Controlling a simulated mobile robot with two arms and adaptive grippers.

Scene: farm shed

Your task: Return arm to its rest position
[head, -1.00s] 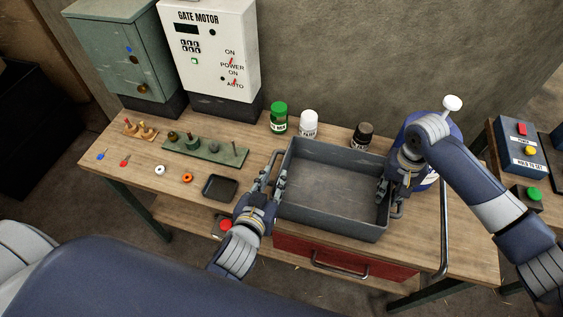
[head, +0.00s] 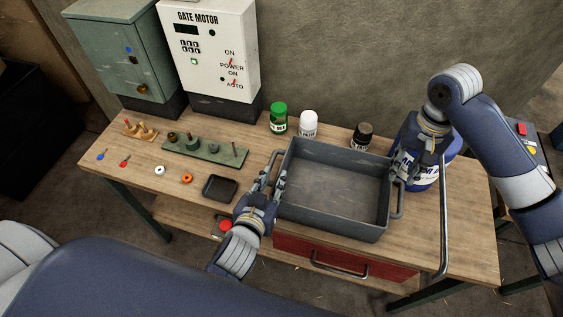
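A grey open-topped bin (head: 330,228) rests on the wooden workbench, with a handle at each end. It looks empty. My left gripper (head: 271,184) is at the bin's left end, its fingers apart on either side of the handle and wall there. My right gripper (head: 409,176) is just off the bin's right end, fingers apart and pointing down, clear of the right handle (head: 397,200) and in front of a blue labelled container (head: 448,170). It holds nothing that I can see.
Green (head: 279,118), white (head: 308,123) and dark (head: 362,135) bottles stand behind the bin. A small black tray (head: 220,188) and a green peg board (head: 205,149) lie to its left. A metal rail (head: 444,230) edges the bench's right side.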

